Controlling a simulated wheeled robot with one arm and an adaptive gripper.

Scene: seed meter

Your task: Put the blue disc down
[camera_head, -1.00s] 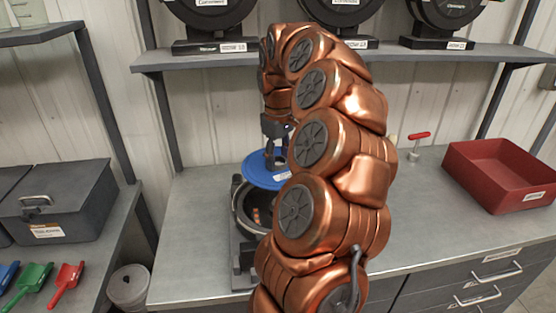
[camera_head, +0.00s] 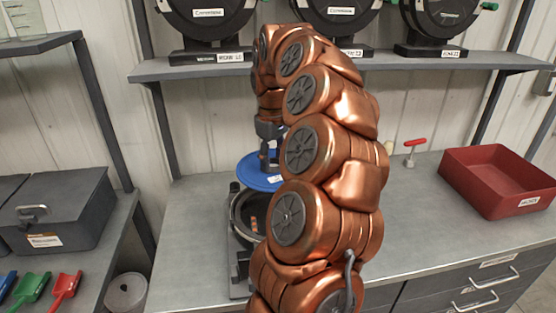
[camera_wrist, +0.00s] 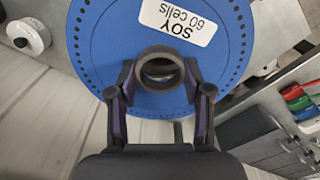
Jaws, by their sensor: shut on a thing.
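The blue disc (camera_head: 258,172) is held level by my gripper (camera_head: 269,160) above the bench, at the back edge of the open black seed meter housing (camera_head: 246,216). In the wrist view the blue disc (camera_wrist: 115,45) has a ring of small holes near its rim and a white label reading "SOY 60 cells". My gripper (camera_wrist: 160,85) is shut on the dark hub ring at the disc's centre. My arm hides the right part of the disc and of the housing.
A red tray (camera_head: 497,180) sits at the bench's right. A red-handled tool (camera_head: 413,150) stands left of it. Black round meters (camera_head: 208,22) stand on the shelf above. A grey case (camera_head: 55,210) and coloured scoops (camera_head: 32,288) lie on the left bench.

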